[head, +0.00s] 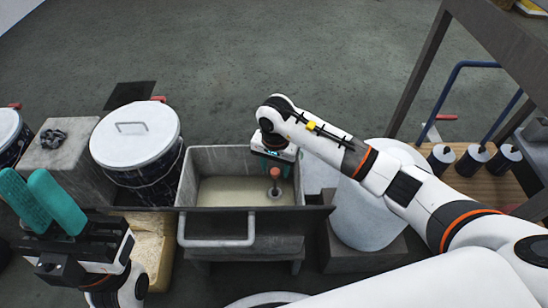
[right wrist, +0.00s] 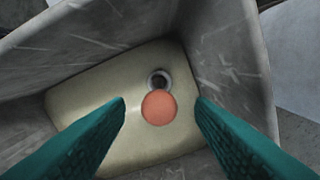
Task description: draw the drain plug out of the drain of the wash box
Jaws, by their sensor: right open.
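The drain plug (head: 276,174) has an orange-red knob on a stem and stands upright at the drain (head: 274,194). In the right wrist view the knob (right wrist: 158,107) lies between the fingertips, with the dark, ringed drain (right wrist: 158,79) just beyond it. My right gripper (right wrist: 160,103) is open over the box, its teal fingers either side of the knob, not visibly touching it. My left gripper (head: 38,182) is at the lower left, away from the box; its finger gap is unclear.
A lidded drum (head: 136,138) stands left of the box. A white cylinder (head: 370,232) stands at its right, partly behind my right arm. A wooden shelf (head: 465,180) with several small cans is farther right.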

